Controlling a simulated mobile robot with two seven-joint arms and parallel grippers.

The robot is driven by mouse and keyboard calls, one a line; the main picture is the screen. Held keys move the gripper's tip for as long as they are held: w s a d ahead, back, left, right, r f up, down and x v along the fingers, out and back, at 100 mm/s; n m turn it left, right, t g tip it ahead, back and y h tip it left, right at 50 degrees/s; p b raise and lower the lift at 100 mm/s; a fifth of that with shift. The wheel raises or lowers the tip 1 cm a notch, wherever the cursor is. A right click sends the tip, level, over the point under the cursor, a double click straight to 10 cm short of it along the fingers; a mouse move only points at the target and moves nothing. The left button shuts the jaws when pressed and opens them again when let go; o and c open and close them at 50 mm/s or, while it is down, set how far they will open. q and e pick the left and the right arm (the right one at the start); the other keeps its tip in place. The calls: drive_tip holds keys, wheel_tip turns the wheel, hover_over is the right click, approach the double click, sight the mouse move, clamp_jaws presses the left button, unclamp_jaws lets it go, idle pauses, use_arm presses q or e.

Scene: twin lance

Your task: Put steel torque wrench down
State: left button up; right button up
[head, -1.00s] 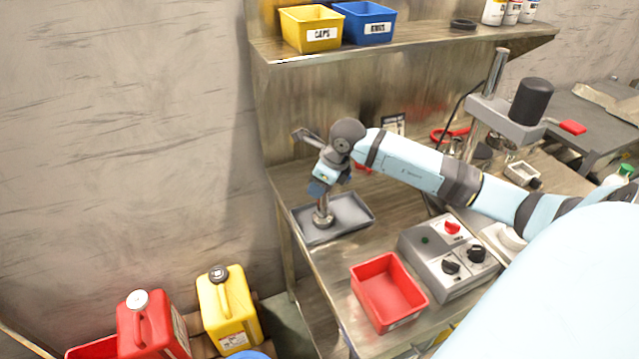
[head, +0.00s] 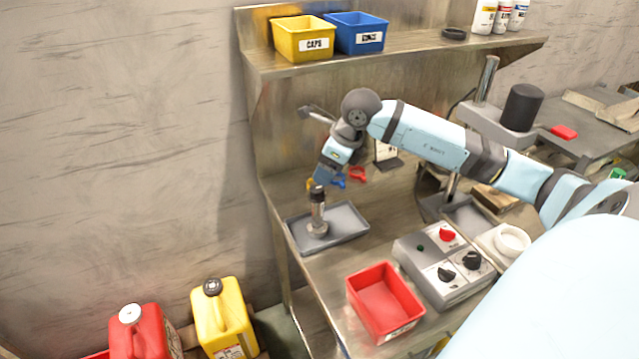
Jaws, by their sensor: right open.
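The steel torque wrench (head: 317,217) stands upright in the grey tray (head: 350,234) at the left end of the bench. Its dark upper end points up and its wider steel end is down on the tray floor. My right gripper (head: 325,182) is open just above the wrench's top, with blue fingertips near it. I cannot tell whether a finger still overlaps the top. My left gripper is not in view.
A red bin (head: 384,300) and a grey control box (head: 445,268) with knobs sit right of the tray. A yellow bin (head: 304,40) and a blue bin (head: 356,33) stand on the shelf above. Yellow (head: 224,322) and red (head: 147,335) cans stand below left.

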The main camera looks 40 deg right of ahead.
drive_tip(key=shift+v, duration=1.3)
